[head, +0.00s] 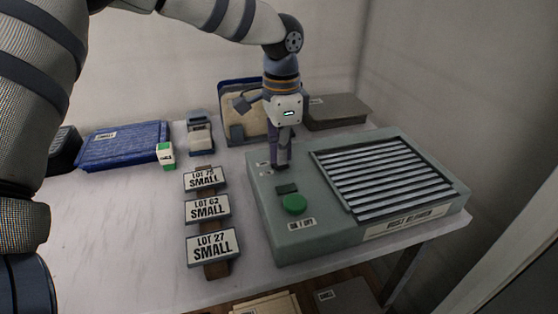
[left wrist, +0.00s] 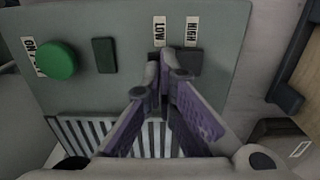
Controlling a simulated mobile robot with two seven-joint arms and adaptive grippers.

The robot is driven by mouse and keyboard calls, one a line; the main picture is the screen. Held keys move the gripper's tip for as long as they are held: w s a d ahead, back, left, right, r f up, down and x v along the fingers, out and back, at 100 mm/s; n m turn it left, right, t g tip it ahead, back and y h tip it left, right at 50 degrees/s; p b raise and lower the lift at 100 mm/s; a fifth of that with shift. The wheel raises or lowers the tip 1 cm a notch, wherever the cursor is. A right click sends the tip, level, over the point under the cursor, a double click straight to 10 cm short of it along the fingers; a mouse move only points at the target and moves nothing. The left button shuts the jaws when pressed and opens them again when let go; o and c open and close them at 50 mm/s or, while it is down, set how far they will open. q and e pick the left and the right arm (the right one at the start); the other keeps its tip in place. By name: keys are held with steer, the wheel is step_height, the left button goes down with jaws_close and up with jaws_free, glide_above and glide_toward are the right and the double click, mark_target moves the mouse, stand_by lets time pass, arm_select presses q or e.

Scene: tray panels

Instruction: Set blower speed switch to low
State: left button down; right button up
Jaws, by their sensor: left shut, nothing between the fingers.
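The grey-green blower unit (head: 268,232) sits on the right of the table, with a slatted grille (head: 385,175) and a round green button (head: 294,204) labelled ON/OFF. My left gripper (head: 282,164) points down over the unit's back left corner, shut and empty. In the left wrist view its fingertips (left wrist: 166,68) are together below the LOW label (left wrist: 159,31), left of the HIGH label (left wrist: 192,31). The dark speed switch (left wrist: 192,62) lies beneath these labels, partly hidden by the fingers. Its setting and any contact cannot be told. My right gripper is out of view.
A dark rectangle (head: 287,188) lies between the switch and the green button. Several lot signs (head: 207,209) stand left of the unit. A blue tray (head: 122,147), a green-and-white box (head: 166,156) and a grey slab (head: 338,111) are farther back. The left front table is clear.

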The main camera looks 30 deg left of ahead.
arm_select(q)
steer(key=shift+f, duration=0.4)
steer(key=shift+r+p, duration=0.5)
steer(key=shift+r, duration=3.05)
